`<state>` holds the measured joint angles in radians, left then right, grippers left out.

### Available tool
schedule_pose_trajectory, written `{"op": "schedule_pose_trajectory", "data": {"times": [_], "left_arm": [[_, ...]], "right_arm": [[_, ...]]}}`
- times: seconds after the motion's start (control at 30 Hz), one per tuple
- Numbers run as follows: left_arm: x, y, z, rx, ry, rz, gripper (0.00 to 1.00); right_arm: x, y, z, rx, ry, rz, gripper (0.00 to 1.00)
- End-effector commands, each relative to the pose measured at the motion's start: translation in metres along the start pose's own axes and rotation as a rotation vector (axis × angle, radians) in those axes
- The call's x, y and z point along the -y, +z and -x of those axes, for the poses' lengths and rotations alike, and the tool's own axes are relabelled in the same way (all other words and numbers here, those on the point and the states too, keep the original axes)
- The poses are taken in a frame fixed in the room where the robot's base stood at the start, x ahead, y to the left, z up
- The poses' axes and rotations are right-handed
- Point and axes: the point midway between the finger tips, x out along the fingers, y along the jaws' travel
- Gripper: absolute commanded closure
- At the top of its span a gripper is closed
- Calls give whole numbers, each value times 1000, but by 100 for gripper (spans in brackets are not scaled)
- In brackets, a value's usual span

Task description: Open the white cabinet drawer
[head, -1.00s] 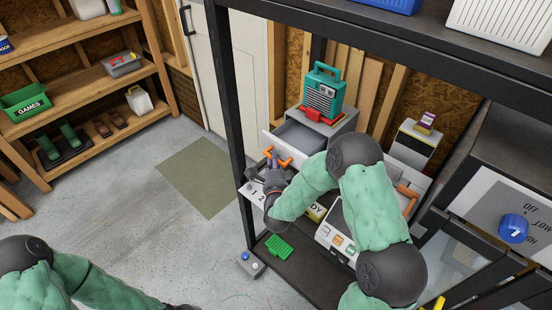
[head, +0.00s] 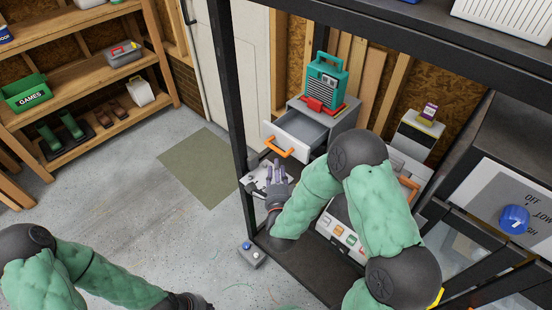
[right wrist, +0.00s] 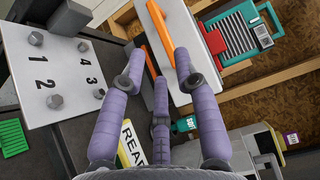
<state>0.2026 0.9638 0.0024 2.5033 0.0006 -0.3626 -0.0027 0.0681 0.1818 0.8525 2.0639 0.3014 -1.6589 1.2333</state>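The white cabinet (head: 342,124) stands on the bench with its drawer (head: 287,136) pulled out and its empty grey inside showing. The orange handle (head: 286,148) is on the drawer front; it also shows in the right wrist view (right wrist: 163,30). My right gripper (head: 272,173) is just in front of and below the handle. In the right wrist view its purple fingers (right wrist: 157,68) are spread, with nothing held between them; whether one touches the handle is unclear. My left gripper (head: 190,301) is low at the bottom edge, far from the cabinet, its fingers not clear.
A teal radio (head: 325,80) sits on a red piece on top of the cabinet. A white numbered plate with bolts (right wrist: 62,75) lies beside my right gripper. A black frame post (head: 231,110) stands left of the cabinet. The floor left of it is clear.

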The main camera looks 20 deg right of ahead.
Motion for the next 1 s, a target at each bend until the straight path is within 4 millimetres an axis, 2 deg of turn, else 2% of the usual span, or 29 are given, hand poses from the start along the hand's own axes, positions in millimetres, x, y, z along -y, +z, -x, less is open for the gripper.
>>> {"op": "schedule_pose_trajectory", "data": {"times": [0.1,0.3,0.87,1.0], "left_arm": [[0,0,0,0,0,0,100],[0,0,0,0,0,0,100],[0,0,0,0,0,0,100],[0,0,1,0,0,0,100]], "right_arm": [[0,1,17,3,0,1,69],[0,0,30,1,-1,0,69],[-1,0,31,1,2,3,69],[-19,6,29,35,75,65,69]]}}
